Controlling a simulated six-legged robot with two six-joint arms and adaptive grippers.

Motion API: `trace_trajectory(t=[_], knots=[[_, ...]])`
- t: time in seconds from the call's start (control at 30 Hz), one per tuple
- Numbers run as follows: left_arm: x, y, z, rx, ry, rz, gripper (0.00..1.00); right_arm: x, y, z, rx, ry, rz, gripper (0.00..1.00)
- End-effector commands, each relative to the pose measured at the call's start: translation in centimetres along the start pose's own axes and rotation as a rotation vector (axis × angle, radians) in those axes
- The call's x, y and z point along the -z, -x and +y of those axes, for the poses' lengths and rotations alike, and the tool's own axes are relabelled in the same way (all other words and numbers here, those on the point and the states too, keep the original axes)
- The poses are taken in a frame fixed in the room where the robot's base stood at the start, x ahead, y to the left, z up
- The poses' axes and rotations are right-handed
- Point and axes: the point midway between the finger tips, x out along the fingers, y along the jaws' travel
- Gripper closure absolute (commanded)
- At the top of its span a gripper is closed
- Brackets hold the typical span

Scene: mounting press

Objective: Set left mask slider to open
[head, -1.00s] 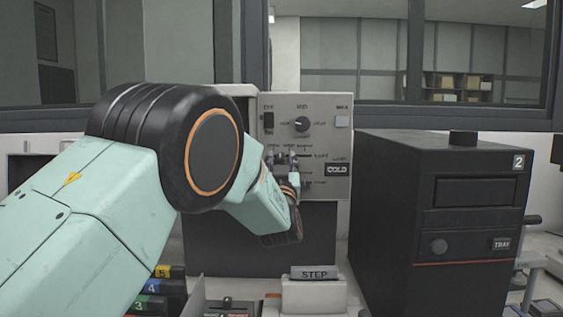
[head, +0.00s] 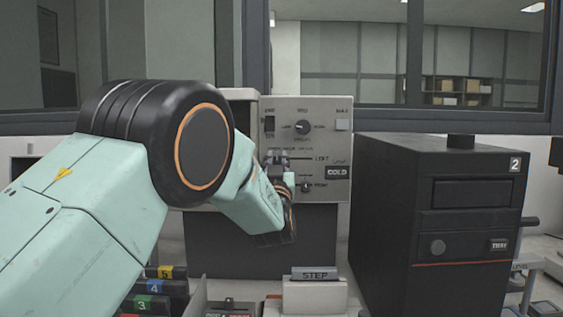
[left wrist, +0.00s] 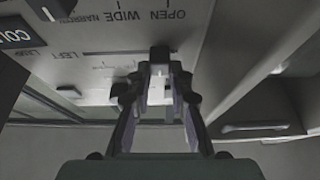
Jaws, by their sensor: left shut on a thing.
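The grey control panel (head: 331,111) stands behind my left arm in the head view. The left mask slider's dark slot (left wrist: 112,51) runs beside the word LEFT in the left wrist view, where the panel's lettering is upside down. My left gripper (head: 276,158) is at the left end of this slot in the head view. The fingertips line up roughly with the OPEN label (left wrist: 167,14). My right gripper is in neither view.
A rotary knob (head: 303,127) is above. A black unit marked 2 (head: 465,225) stands to the right. A STEP block (head: 315,274) is below.

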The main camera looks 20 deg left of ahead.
Motion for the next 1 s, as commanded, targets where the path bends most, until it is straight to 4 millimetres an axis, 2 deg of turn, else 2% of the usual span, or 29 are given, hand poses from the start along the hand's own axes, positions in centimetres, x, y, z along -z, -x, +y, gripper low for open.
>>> trace_trajectory(t=[0.07,0.3,0.33,0.6,1.0], knots=[[-0.40,0.07,-1.11,0.003,0.000,-0.010,1.00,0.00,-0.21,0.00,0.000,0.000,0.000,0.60],[-0.47,0.10,-1.29,0.004,0.001,-0.011,1.00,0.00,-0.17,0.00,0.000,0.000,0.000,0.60],[-0.48,0.10,-1.30,0.005,0.001,-0.011,0.79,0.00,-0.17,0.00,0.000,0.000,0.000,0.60],[-0.34,0.07,-1.26,0.004,0.001,-0.008,0.57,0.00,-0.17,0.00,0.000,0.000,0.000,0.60],[-0.11,0.00,-1.28,0.005,0.001,-0.002,0.57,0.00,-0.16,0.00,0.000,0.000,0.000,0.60]])
